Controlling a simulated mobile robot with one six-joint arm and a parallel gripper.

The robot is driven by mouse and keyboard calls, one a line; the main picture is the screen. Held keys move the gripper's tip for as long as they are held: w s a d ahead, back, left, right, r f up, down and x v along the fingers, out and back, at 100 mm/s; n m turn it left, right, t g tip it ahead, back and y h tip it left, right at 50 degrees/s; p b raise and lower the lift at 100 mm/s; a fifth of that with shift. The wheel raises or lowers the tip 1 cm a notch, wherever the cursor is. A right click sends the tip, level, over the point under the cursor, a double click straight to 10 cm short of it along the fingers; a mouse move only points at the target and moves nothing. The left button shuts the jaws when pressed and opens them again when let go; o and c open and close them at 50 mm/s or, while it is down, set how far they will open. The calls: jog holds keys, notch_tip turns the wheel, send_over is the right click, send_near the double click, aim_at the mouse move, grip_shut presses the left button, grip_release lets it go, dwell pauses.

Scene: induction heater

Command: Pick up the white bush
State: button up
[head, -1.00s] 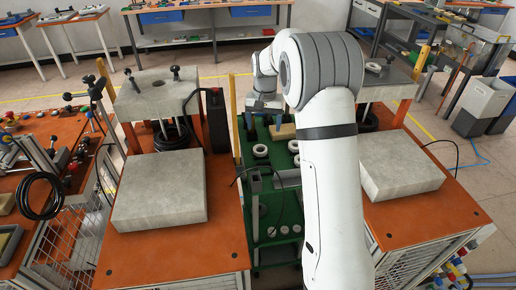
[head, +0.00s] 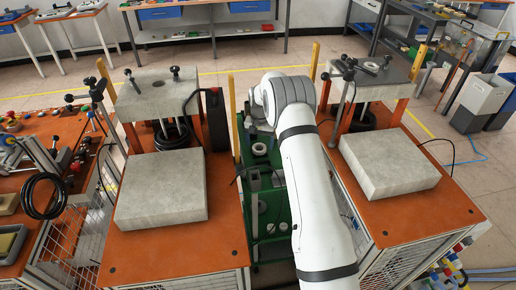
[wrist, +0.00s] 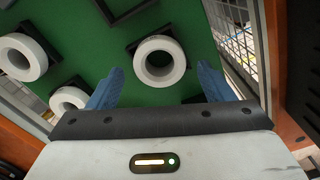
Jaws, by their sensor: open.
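White ring-shaped bushes lie on the green cart top. In the wrist view one white bush (wrist: 181,62) sits ahead, near and between the tips of my gripper's (wrist: 160,78) two blue fingers. My gripper is open, and nothing is visibly held. A second white bush (wrist: 12,57) lies at the left, and a smaller white bush (wrist: 56,102) lies nearer, left of the left finger. My gripper is hidden there behind my arm.
Orange benches with grey slabs flank the cart on the left (head: 160,190) and right (head: 388,163). Grey press tables stand behind them at left (head: 150,98) and right (head: 385,80). A dark square part (wrist: 115,8) lies beyond the bushes. Mesh side panels border the cart.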

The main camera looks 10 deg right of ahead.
jog(key=shift+f, duration=0.6)
jog(key=shift+c, duration=0.5)
jog(key=c, duration=1)
notch_tip(320, 180, up, 18)
jog(key=p, duration=0.3)
jog(key=shift+f, duration=0.2)
jog(key=shift+c, duration=0.2)
